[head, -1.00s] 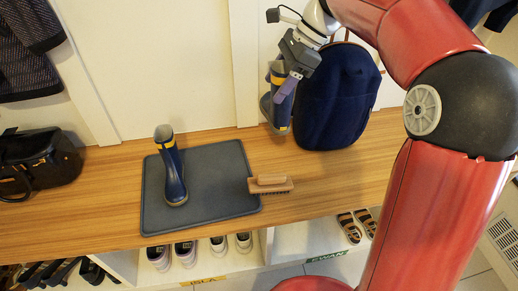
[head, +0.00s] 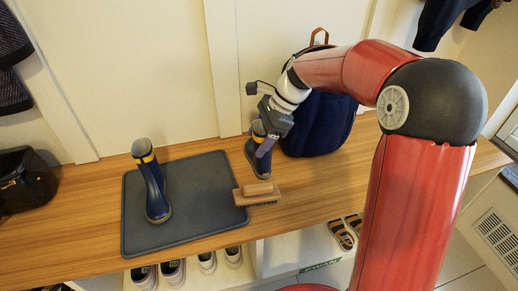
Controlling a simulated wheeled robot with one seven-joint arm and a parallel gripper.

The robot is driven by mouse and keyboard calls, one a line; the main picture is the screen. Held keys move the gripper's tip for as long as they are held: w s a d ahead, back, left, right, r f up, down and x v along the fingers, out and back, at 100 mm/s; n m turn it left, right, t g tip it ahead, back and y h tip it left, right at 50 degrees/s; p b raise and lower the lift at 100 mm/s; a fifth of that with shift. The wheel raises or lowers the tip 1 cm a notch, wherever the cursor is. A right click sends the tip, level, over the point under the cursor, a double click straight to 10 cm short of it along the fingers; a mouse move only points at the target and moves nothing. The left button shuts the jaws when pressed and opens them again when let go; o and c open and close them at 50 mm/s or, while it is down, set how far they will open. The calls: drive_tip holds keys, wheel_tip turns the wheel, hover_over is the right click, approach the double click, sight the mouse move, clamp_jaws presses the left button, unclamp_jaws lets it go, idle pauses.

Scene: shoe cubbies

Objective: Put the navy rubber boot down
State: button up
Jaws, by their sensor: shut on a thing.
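One navy rubber boot (head: 256,158) with a yellow band is in my gripper (head: 264,147), in the middle of the head view. My gripper is shut on its upper part, and the fingers hide some of the shaft. The boot looks upright, low at the bench top, just behind the brush; I cannot tell whether its sole touches the wood. A matching navy boot (head: 154,188) with a yellow band stands upright on the grey tray mat (head: 190,222) to the left.
A wooden brush (head: 257,194) lies at the mat's right edge, in front of the held boot. A navy backpack (head: 320,125) stands close behind and right. A black bag (head: 24,180) is at far left. Shoes (head: 173,271) and sandals (head: 341,235) sit in cubbies below. Bench right of the brush is clear.

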sight(262, 167)
drive_tip(key=shift+f, duration=2.05)
drive_tip(key=o, duration=1.5)
drive_tip(key=shift+c, duration=0.2)
